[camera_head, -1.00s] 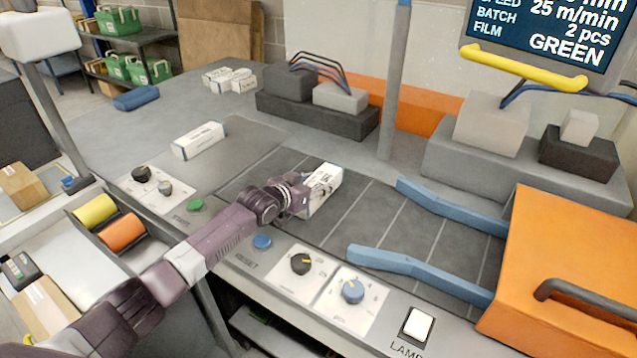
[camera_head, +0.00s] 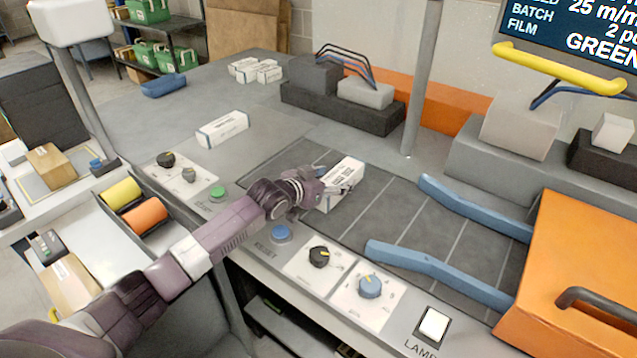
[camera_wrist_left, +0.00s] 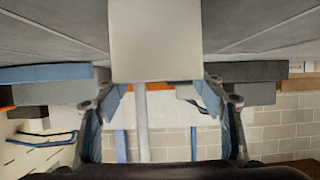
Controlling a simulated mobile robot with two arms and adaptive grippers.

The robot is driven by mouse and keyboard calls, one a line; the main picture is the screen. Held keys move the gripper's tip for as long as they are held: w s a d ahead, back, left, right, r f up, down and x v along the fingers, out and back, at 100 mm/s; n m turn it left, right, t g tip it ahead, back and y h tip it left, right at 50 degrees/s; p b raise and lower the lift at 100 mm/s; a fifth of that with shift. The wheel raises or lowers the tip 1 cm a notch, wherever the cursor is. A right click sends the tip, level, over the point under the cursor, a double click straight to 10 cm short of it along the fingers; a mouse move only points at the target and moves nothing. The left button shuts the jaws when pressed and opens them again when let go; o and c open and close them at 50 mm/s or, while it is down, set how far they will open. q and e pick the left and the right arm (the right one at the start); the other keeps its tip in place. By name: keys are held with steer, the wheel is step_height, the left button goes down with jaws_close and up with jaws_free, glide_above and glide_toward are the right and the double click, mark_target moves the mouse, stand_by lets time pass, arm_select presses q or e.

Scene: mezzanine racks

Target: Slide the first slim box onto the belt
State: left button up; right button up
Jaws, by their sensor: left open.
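A white slim box (camera_head: 344,180) with dark print lies on the dark belt (camera_head: 395,230), left of the blue guide rails. My left gripper (camera_head: 327,187) is at the box's near-left end, low over the belt, with its fingers open. In the left wrist view, the box's plain pale face (camera_wrist_left: 155,40) lies between and beyond the spread fingers of the left gripper (camera_wrist_left: 160,90); contact cannot be told. Another white slim box (camera_head: 222,129) lies on the grey surface left of the belt. My right gripper is not in view.
Two blue guide rails (camera_head: 440,268) lead to an orange machine (camera_head: 585,265) at the right. A control strip with knobs (camera_head: 369,285) and buttons runs along the near edge. Several small white boxes (camera_head: 255,70) sit farther back. A grey post (camera_head: 424,80) stands behind the belt.

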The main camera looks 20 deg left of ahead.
arm_select(q)
steer(key=v, duration=0.8)
steer(key=shift+s+r, duration=0.25)
steer(key=shift+a, duration=0.1)
